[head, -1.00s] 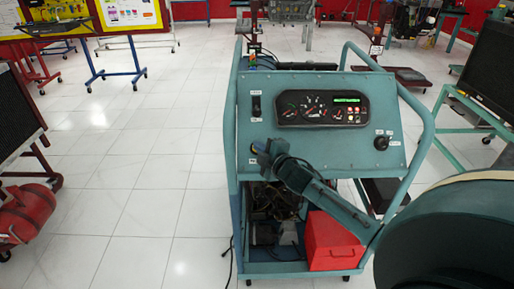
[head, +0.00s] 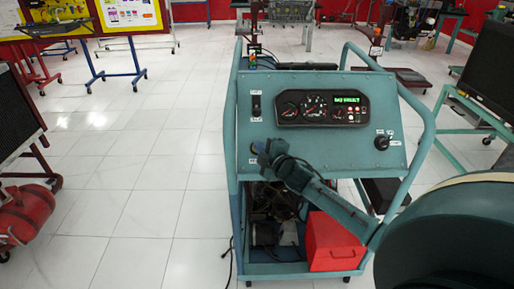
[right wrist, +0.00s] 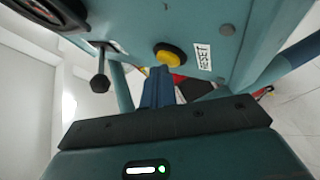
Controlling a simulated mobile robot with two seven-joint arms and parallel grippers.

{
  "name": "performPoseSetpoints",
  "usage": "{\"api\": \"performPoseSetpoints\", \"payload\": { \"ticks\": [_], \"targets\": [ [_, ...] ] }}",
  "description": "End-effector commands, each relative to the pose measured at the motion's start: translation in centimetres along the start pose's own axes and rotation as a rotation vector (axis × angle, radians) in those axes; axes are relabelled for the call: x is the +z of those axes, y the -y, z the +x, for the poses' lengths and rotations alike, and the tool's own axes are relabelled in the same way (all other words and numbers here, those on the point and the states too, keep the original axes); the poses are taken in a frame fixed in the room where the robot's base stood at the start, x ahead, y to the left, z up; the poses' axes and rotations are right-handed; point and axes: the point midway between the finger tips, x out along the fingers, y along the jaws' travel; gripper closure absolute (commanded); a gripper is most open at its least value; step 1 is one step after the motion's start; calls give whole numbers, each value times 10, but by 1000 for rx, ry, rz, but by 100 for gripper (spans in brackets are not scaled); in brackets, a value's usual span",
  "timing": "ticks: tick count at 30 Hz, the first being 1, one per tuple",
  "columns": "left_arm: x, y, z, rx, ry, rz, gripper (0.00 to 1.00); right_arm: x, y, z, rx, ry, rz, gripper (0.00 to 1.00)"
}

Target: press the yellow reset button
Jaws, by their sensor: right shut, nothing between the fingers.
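The yellow button (right wrist: 172,56), round with a black collar, sits on the teal panel in the right wrist view, beside a white printed label (right wrist: 202,57). My right gripper (right wrist: 163,70) is shut and empty. Its blue fingertips are right at the button's edge in that view; I cannot tell whether they touch it. In the head view my right gripper (head: 259,148) is at the lower left of the sloping control panel (head: 220,132) and hides the button there. My left gripper is not in view.
The panel carries a gauge cluster with a green display (head: 346,99), a toggle switch (head: 257,105) and a black knob (head: 382,142). A red box (head: 334,243) stands on the cart's lower shelf.

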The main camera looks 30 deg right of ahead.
Motion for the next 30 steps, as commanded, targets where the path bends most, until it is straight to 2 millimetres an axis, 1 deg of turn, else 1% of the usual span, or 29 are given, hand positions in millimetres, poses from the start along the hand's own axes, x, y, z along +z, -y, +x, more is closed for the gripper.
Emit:
{"api": "performPoseSetpoints", "payload": {
  "ticks": [7, 17, 27, 30],
  "targets": [
    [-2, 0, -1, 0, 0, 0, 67, 0, -1, -1, -1, 2, 0, 100],
    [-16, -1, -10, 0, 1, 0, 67, -8, -10, -13, -2, 2, 0, 100],
    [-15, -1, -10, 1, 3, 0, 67, -9, -9, -14, -1, 1, 0, 100],
    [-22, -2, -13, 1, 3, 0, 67, -13, -14, -17, -1, 1, 1, 100]
  ]
}}
